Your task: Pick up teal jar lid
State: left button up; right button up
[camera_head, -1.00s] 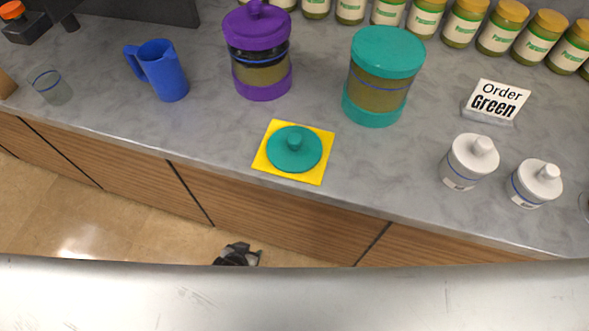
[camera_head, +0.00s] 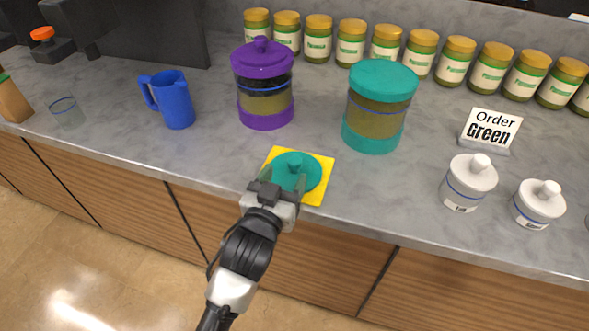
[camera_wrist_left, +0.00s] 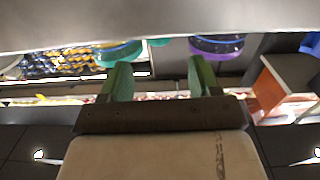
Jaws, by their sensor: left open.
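The teal jar lid (camera_head: 311,176) is a flat disc with a round knob. It lies knob up on a yellow square mat (camera_head: 318,194) near the counter's front edge. My left gripper (camera_head: 284,181) is open and at the lid's near left side in the head view, its fingers overlapping the lid; whether they touch it I cannot tell. The left wrist view shows its two green-tinted fingers (camera_wrist_left: 160,78) apart with nothing visible between them. The teal jar (camera_head: 377,107) stands upright behind and to the right of the lid. My right gripper is out of view.
A purple jar (camera_head: 264,84) and a blue pitcher (camera_head: 171,99) stand behind and left. Two white jars (camera_head: 467,183) and an "Order Green" sign (camera_head: 489,130) are to the right. Several gold-lidded jars (camera_head: 452,61) line the back. The counter (camera_head: 220,155) is clear left of the mat.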

aim_at(295, 160)
pick_arm(q)
jog(key=x, duration=0.4)
jog(key=f+x, duration=0.1)
jog(key=x, duration=0.1)
jog(key=shift+w+d+p, duration=0.2)
jog(key=shift+w+p, duration=0.1)
jog(key=shift+p, duration=0.05)
jog(key=shift+r, duration=0.1)
jog(key=c, duration=1)
jog(key=shift+s+r, duration=0.1)
jog(key=shift+s, duration=0.05)
